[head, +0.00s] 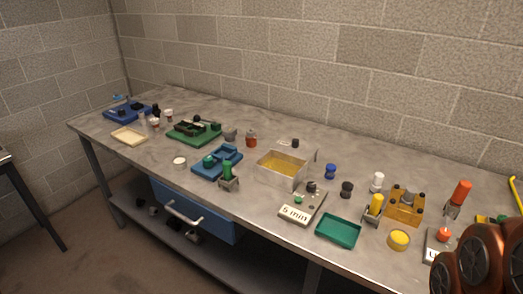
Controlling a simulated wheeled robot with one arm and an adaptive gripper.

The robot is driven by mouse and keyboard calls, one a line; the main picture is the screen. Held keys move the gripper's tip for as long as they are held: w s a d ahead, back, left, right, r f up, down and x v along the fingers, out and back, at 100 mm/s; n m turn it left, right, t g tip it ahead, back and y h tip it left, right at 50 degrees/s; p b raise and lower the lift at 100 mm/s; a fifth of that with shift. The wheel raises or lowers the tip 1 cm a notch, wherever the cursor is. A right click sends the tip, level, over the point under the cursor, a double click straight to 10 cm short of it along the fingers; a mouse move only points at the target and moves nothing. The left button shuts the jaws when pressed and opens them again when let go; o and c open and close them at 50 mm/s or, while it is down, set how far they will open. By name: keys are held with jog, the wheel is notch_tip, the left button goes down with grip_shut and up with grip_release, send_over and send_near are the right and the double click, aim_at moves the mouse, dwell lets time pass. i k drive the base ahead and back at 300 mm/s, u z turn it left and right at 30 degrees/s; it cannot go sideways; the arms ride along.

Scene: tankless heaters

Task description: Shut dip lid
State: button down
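A square metal tub (261,173) with yellow contents stands open near the middle of the bench, and I take it for the dip. Its top is uncovered and the yellow inside shows. A thin grey upright piece (316,156) stands at its back right corner. A pale flat patch with a small black knob (295,143) lies just behind the tub. I cannot tell which of these, if either, is the lid. My gripper is not in view; only brown and black links of my arm show at the lower right.
The grey bench (345,185) is crowded. A "5 min" timer box (300,208) and green tray (338,231) stand in front and right of the tub. A blue fixture (217,162) is left; blue (330,171) and black (347,190) knobs are right. A drawer handle (185,213) juts out below.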

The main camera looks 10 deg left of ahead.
aim_at(295, 148)
jog(key=u, duration=0.1)
jog(key=k, duration=0.55)
jog(key=u, duration=1.4)
jog(key=i, duration=2.15)
jog(key=z, duration=0.8)
